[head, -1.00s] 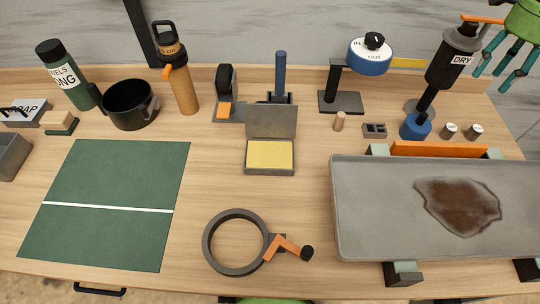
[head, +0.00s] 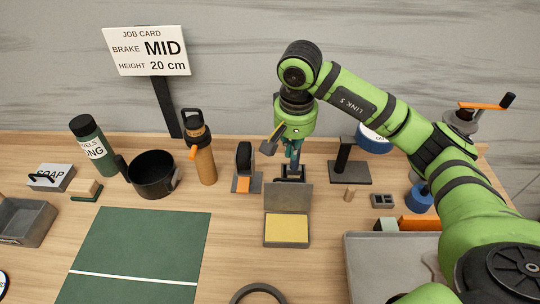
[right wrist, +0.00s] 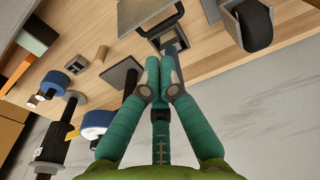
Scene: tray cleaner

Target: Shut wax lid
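The wax box is a small grey box with a yellow wax block (head: 286,229) in it. Its grey lid (head: 288,197) stands open, upright at the box's back edge. My right gripper (head: 293,153) is above and behind the lid, with its fingers pointing down and hiding the blue-handled tool there. In the right wrist view the gripper's teal fingers (right wrist: 159,80) are drawn together at the tips, with nothing clearly held. The blue handle (right wrist: 173,62) shows just past the fingertips, and a grey plate, probably the lid, shows beyond (right wrist: 138,12). My left gripper is out of view.
A black brake-like stand (head: 244,165) is left of the tool holder (head: 292,173). A dark stand (head: 347,165) with a blue dial is at right. A large grey tray (head: 365,240) lies front right, partly under my arm. A green mat (head: 140,245) lies left.

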